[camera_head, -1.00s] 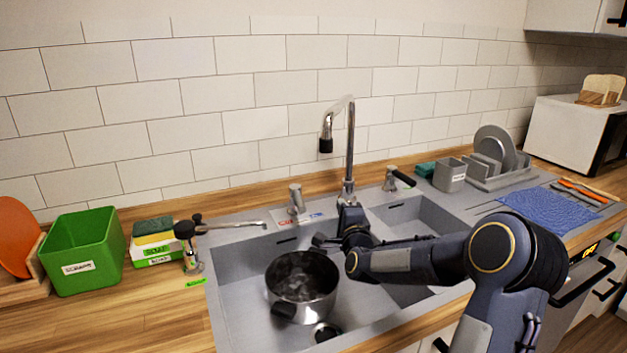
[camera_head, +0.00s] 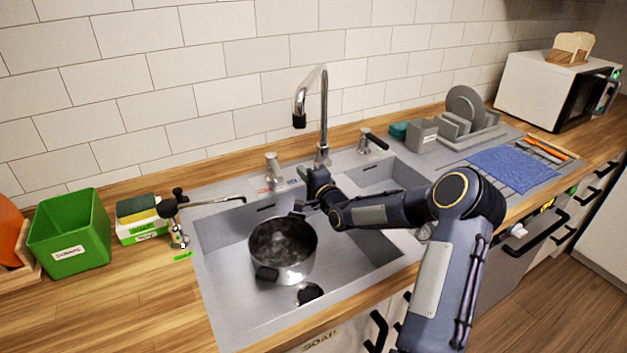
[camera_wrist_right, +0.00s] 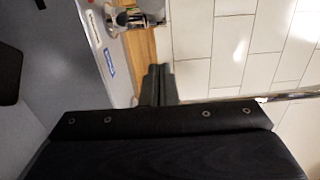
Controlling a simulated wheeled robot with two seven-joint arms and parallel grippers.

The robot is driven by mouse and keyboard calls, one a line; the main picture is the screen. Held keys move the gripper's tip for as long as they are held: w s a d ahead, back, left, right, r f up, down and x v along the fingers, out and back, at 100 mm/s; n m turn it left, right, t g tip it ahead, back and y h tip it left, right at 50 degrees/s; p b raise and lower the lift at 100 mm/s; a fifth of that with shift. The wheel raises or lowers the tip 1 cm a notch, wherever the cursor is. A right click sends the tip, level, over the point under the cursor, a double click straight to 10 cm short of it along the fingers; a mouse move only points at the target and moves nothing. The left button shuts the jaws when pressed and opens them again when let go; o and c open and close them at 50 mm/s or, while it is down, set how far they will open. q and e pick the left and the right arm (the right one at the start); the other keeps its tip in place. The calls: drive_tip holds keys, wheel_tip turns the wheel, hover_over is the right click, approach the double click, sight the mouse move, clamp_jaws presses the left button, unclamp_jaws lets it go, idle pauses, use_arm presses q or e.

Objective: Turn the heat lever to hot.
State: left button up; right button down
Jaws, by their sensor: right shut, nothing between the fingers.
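The heat lever (camera_head: 273,168) is a short silver handle on the sink's back ledge, left of the tall chrome faucet (camera_head: 323,115). A label strip with red and blue marks lies in front of it. The lever's chrome part also shows at the top of the right wrist view (camera_wrist_right: 140,14), with the blue mark below left. My right gripper (camera_head: 317,180) is just in front of the faucet base, to the right of the lever and apart from it. Its fingers (camera_wrist_right: 160,78) are shut and empty. My left gripper is out of view.
A steel pot (camera_head: 283,250) stands in the left sink basin. A second tap with a black handle (camera_head: 373,142) is right of the faucet. A soap pump (camera_head: 176,215) is at the sink's left edge. A dish rack (camera_head: 470,125) and blue cloth (camera_head: 512,168) lie right.

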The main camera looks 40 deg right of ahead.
sight(277, 181)
drive_tip(key=a, duration=0.2)
drive_tip(key=w+a, duration=0.1)
drive_tip(key=shift+a+p, duration=0.4)
drive_tip(key=a+b, duration=0.1)
drive_tip(key=b, duration=0.1)
drive_tip(key=a+b, duration=0.1)
drive_tip(key=b, duration=0.1)
drive_tip(key=a+b, duration=0.2)
drive_tip(key=shift+w+f, duration=0.2)
drive_tip(key=shift+w, duration=0.15)
drive_tip(key=b, duration=0.1)
drive_tip(key=a+b, duration=0.1)
drive_tip(key=shift+w+a+r+b, duration=0.25)
drive_tip(key=shift+w+r+b, duration=0.05)
